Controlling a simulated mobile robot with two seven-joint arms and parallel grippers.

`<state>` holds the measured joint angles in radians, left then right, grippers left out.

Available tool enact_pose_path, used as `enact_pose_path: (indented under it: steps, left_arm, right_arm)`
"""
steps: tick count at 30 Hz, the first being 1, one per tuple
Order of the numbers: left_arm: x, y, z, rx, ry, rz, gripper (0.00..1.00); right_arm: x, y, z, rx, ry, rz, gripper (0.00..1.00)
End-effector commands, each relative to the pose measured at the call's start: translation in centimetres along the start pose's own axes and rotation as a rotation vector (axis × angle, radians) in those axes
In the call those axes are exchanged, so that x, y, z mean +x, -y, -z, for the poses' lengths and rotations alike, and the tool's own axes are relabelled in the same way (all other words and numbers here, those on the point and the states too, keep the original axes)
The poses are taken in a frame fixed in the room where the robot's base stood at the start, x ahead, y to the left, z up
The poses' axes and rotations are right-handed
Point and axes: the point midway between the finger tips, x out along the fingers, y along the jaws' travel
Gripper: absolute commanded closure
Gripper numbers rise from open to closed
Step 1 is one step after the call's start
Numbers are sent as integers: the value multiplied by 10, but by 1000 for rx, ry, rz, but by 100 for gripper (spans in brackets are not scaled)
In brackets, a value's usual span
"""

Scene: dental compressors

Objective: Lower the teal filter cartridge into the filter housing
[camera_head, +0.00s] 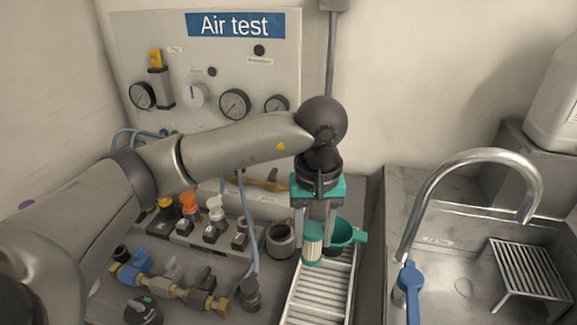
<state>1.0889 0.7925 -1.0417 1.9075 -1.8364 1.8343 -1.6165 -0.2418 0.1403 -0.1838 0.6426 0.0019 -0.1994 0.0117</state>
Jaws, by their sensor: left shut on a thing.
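The teal filter cartridge (312,248), with a pale pleated middle and teal ends, hangs upright between the fingers of my left gripper (314,230). The gripper points down and is shut on the cartridge, above the ribbed tray. An open grey cylindrical cup (281,241), which looks like the filter housing, stands just left of the cartridge. From this one view I cannot tell how high the cartridge is above the tray. My right gripper is not in view.
A teal funnel (345,234) stands close on the gripper's right, above the ribbed metal tray (318,295). Valves and brass fittings (180,292) crowd the bench at left. A sink with a curved tap (470,158) is at right. The Air test panel (205,70) is behind.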

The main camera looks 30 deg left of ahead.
Motion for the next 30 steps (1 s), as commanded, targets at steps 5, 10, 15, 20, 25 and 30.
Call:
enact_pose_path:
  steps: [5, 10, 15, 20, 25, 30]
  left_arm:
    - [-26, 3, 39, -405, 6, 4, 100]
    - [-33, 18, 71, -787, 5, 6, 100]
    - [-32, 39, 92, -1121, 4, 6, 100]
    - [-28, 56, 102, -1326, 1, 4, 100]
    - [-23, 64, 105, -1414, 0, 1, 100]
    - [-14, 64, 105, -1421, 0, 1, 100]
  right_arm:
    - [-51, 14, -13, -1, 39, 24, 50]
    - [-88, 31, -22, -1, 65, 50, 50]
    - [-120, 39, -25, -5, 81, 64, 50]
    - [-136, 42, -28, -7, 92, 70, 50]
    - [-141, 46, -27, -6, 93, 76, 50]
    - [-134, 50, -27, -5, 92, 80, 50]
